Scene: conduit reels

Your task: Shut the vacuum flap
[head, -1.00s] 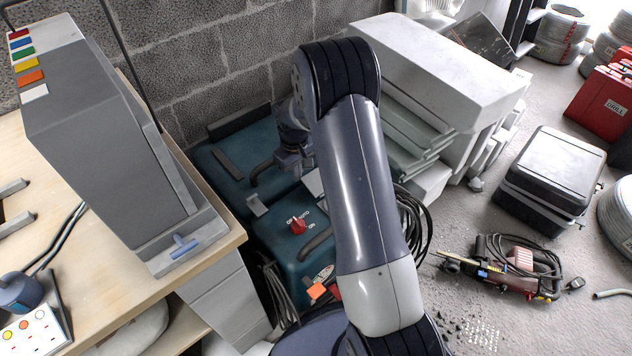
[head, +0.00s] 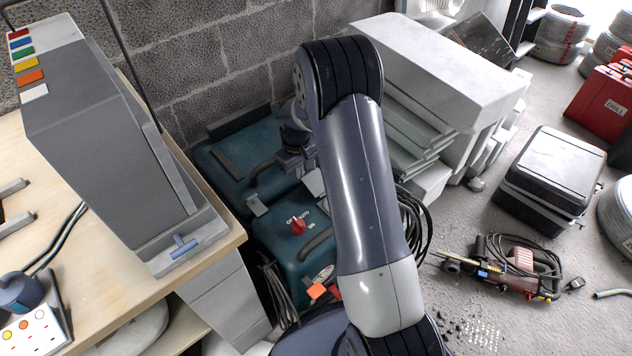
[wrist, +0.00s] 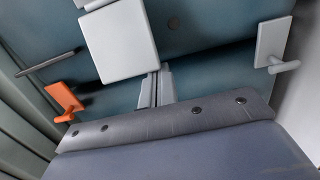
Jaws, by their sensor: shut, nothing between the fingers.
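The vacuum (head: 275,262) is a teal box on the floor by the block wall, partly hidden by my arm. A pale grey square flap (wrist: 118,40) shows on its teal face in the wrist view, with a thick near edge. Part of the flap also shows beside my arm in the head view (head: 314,182). I cannot tell how far it stands open. My gripper (wrist: 154,86) is shut and empty, its tips close to the flap's lower right corner; I cannot tell whether they touch it. In the head view my wrist hangs over the vacuum, and the fingertips are hard to make out.
The vacuum also carries a red knob (head: 298,226), an orange tab (wrist: 66,98), a grey tab (wrist: 272,42) and a dark bar handle (head: 317,240). A workbench (head: 110,262) stands left. White boxes (head: 445,70) stand right. Coiled cable (head: 414,222) lies beside my arm.

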